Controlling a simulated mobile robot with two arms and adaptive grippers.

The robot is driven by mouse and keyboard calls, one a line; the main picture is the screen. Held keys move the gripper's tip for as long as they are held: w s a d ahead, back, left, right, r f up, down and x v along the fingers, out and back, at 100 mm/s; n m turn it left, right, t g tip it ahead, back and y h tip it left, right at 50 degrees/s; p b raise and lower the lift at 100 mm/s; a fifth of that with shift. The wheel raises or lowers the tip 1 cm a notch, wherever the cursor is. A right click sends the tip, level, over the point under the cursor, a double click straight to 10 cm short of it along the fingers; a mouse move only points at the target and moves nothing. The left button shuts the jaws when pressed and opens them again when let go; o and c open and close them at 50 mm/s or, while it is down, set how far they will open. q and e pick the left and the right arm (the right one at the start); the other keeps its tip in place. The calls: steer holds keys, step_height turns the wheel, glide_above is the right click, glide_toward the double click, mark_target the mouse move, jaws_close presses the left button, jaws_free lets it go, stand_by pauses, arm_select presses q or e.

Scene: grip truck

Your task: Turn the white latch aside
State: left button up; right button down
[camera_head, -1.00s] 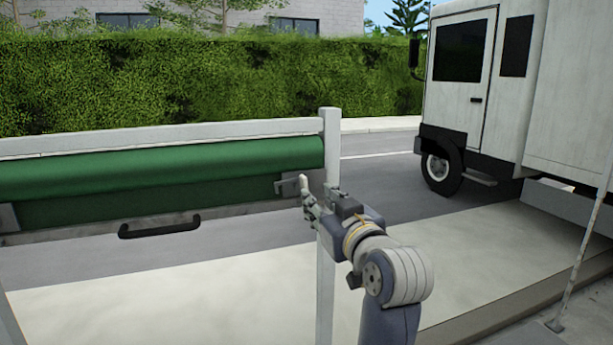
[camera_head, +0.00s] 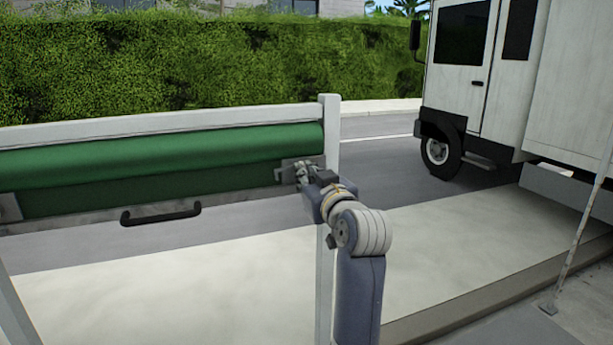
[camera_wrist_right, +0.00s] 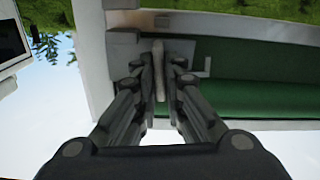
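The white latch (camera_wrist_right: 159,72) shows in the right wrist view as a pale upright bar on a grey metal plate. The plate (camera_head: 289,172) is at the right end of a green panel (camera_head: 150,162), near a white post (camera_head: 331,140). My right gripper (camera_head: 303,172) is at the plate and hides most of the latch in the head view. In the wrist view, the right gripper's fingers (camera_wrist_right: 160,78) stand close on both sides of the latch. Whether they press on it cannot be told. My left gripper is not in view.
A black handle (camera_head: 160,214) is on the panel's lower edge. A white truck (camera_head: 505,80) is parked at the right, and a hedge (camera_head: 200,60) runs along the back. A thin pole (camera_head: 580,235) stands at the right front. The pale ground below the panel is clear.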

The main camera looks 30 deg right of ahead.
steer(key=shift+m+p, duration=0.5)
steer(key=shift+m, duration=0.2)
steer(key=c, duration=1.7)
jaws_free()
steer(key=shift+v, duration=3.75)
